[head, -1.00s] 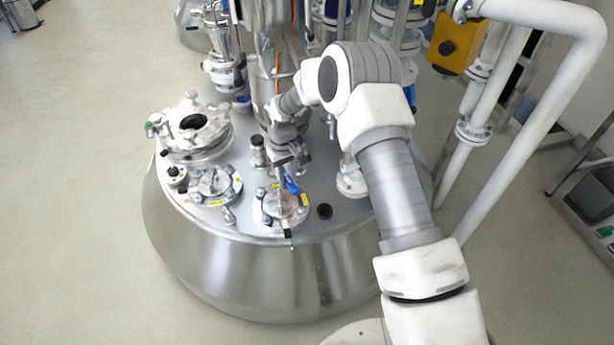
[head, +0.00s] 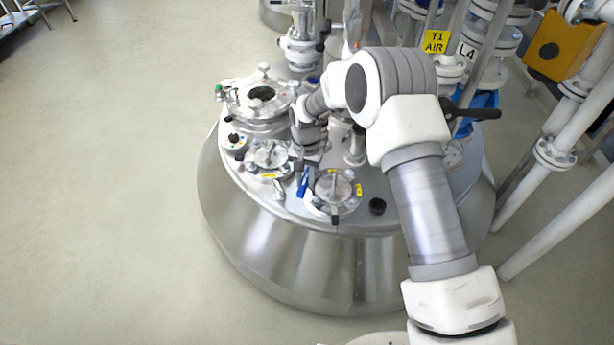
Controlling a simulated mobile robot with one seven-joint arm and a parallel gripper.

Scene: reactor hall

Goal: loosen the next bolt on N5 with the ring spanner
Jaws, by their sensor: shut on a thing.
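My gripper (head: 308,158) is low over the vessel lid, at the gap between two small bolted covers. It is shut on the ring spanner, whose blue part (head: 303,183) points down towards the lid. The spanner's ring end is too small to make out. The right cover (head: 345,187) has yellow tags, bolts around its rim and a dark-tipped bar across it. The left cover (head: 268,155) is similar. The tag lettering is too small to read, so I cannot tell which cover is N5. I cannot tell if the spanner touches a bolt.
The steel vessel (head: 290,255) fills the middle. A black cap (head: 377,206) sits right of the covers. White pipes (head: 555,150) and a yellow box (head: 566,48) stand at right.

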